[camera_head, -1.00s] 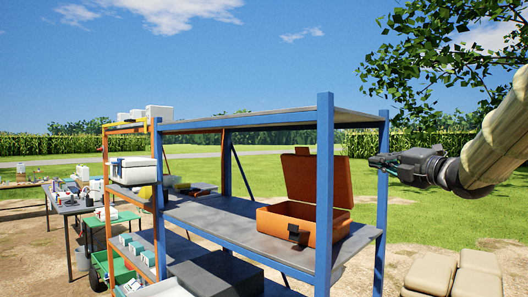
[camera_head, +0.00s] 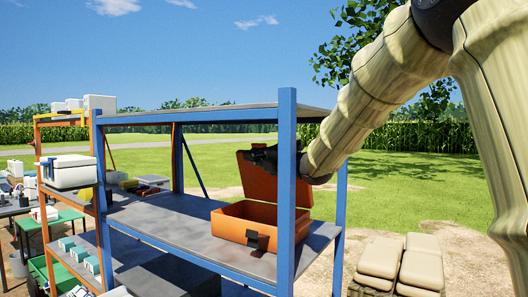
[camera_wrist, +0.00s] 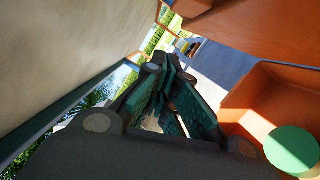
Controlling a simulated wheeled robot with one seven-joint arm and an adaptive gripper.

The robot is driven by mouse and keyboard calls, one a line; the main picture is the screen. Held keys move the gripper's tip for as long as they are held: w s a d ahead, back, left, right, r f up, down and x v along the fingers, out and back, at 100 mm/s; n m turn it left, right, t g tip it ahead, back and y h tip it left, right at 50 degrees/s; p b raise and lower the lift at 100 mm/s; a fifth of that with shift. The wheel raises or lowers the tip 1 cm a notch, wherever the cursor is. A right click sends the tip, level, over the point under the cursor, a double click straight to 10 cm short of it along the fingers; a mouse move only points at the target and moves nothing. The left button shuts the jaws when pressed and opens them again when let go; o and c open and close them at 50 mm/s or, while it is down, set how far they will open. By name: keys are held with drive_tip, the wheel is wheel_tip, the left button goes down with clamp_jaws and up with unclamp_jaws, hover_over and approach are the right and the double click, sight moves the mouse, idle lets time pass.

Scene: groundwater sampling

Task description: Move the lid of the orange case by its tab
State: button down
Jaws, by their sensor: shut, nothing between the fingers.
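The orange case (camera_head: 240,222) sits on the middle shelf of the blue rack with its lid (camera_head: 275,187) standing open. A black latch (camera_head: 257,240) is on the case's front. My gripper (camera_head: 258,154) is shut and empty at the upper part of the lid, overlapping it in the head view; whether it touches cannot be told. The lid's top tab is hidden or lost against the dark gripper. In the wrist view, the shut fingers (camera_wrist: 172,85) point away, with the orange lid (camera_wrist: 210,14) above right and the case (camera_wrist: 265,100) to the right.
The blue rack's front post (camera_head: 287,200) stands before my wrist, and its upper shelf (camera_head: 210,115) is above the case. Beige bags (camera_head: 380,258) lie right.

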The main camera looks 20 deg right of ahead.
drive_tip(key=w+p, duration=0.1)
drive_tip(key=w+d+r+p, duration=0.1)
drive_tip(key=w+d+p, duration=0.1)
drive_tip(key=w, duration=0.1)
drive_tip(key=shift+d+r, duration=0.1)
drive_tip(key=shift+r, duration=0.2)
drive_tip(key=shift+w, duration=0.1)
